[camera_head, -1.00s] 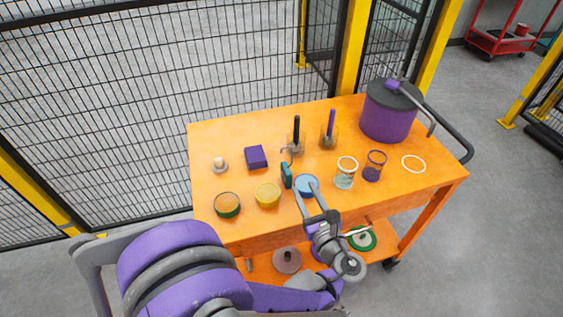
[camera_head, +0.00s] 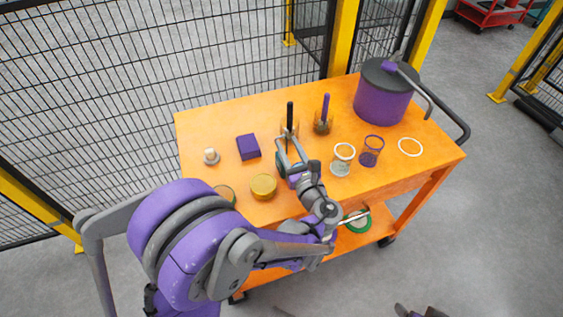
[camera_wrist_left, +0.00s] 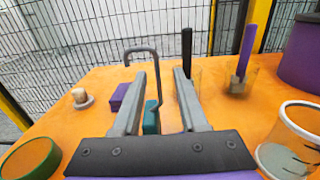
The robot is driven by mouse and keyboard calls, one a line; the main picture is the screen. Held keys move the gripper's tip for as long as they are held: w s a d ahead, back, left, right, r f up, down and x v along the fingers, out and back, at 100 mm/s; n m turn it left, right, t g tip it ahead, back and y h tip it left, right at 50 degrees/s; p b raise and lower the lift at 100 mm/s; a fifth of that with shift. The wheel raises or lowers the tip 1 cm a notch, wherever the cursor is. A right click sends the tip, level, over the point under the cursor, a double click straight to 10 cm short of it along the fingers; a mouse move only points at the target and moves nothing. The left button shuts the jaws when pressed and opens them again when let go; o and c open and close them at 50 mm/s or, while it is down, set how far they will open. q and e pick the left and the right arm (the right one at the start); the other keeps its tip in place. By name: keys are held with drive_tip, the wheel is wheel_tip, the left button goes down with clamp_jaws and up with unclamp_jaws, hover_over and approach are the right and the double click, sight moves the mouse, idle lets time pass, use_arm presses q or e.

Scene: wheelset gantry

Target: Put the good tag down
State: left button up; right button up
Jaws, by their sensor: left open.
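A teal block (camera_wrist_left: 151,117), which I take for the tag, shows between the fingers of my left gripper (camera_wrist_left: 160,72) in the left wrist view. A thin grey hooked rod (camera_wrist_left: 141,50) rises by it. I cannot tell if the two are joined, or whether the block touches the cart top. My left gripper (camera_head: 290,146) is open over the front middle of the orange cart (camera_head: 215,125); a visible gap separates each finger from the block. In the head view the gripper mostly hides the block.
A purple pot (camera_head: 382,97) stands at the back right. Bare cart top lies at the back left.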

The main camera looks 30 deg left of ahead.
use_arm(q)
drive_tip(key=x, duration=0.4)
drive_tip(key=shift+s+r, duration=0.1)
drive_tip(key=shift+r, duration=0.05)
clamp_jaws()
idle(1.2)
